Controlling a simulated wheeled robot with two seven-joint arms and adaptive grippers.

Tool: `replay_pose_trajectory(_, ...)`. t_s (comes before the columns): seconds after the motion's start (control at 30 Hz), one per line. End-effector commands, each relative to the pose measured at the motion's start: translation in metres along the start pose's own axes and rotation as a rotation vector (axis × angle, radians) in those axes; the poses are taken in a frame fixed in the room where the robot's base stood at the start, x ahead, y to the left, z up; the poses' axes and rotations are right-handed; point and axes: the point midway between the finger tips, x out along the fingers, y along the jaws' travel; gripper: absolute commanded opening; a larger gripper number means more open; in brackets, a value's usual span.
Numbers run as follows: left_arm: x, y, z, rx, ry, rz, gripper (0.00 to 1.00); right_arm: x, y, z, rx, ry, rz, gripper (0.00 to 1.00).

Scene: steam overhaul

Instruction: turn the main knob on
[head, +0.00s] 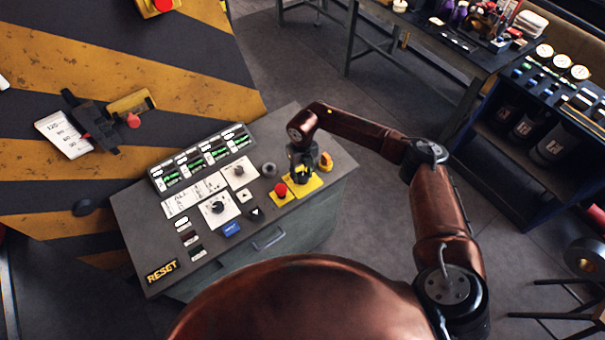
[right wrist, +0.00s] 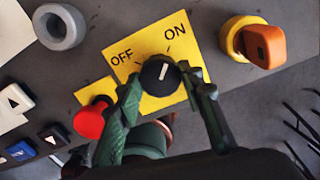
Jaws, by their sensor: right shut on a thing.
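The main knob (right wrist: 160,76) is black with a white pointer line, on a yellow plate (right wrist: 205,62) marked OFF at left and ON at right. Its pointer is between the two marks, tilted slightly right of straight up in the right wrist view. My right gripper (right wrist: 164,88) has one finger on each side of the knob and is shut on it. In the head view my right gripper (head: 302,172) reaches down over the yellow plate (head: 308,186) and hides the knob. My left gripper is not in view.
A red button (right wrist: 92,119) sits left of the knob and an orange switch on a yellow ring (right wrist: 262,44) sits right. A grey round part (right wrist: 60,27) is at upper left. The grey console (head: 145,215) holds dials, buttons and a RESET label (head: 161,271).

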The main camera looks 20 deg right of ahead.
Motion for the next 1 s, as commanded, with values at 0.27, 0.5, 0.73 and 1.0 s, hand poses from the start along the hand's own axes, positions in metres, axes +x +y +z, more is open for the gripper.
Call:
replay_pose_trajectory(0.27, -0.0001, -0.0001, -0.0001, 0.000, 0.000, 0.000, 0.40, -0.0013, -0.0004, 0.0014, 0.037, -0.004, 0.000, 0.11)
replay_pose_trajectory(0.5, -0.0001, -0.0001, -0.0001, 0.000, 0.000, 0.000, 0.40, -0.0014, -0.0005, 0.0014, 0.039, -0.004, 0.000, 0.11)
replay_pose_trajectory(0.73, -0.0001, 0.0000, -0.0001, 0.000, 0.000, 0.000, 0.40, -0.0013, -0.0005, 0.0012, 0.039, -0.003, 0.000, 0.44)
replay_pose_trajectory(1.0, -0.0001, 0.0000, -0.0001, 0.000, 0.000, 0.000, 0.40, -0.0005, -0.0002, 0.0005, 0.037, -0.001, 0.000, 0.53)
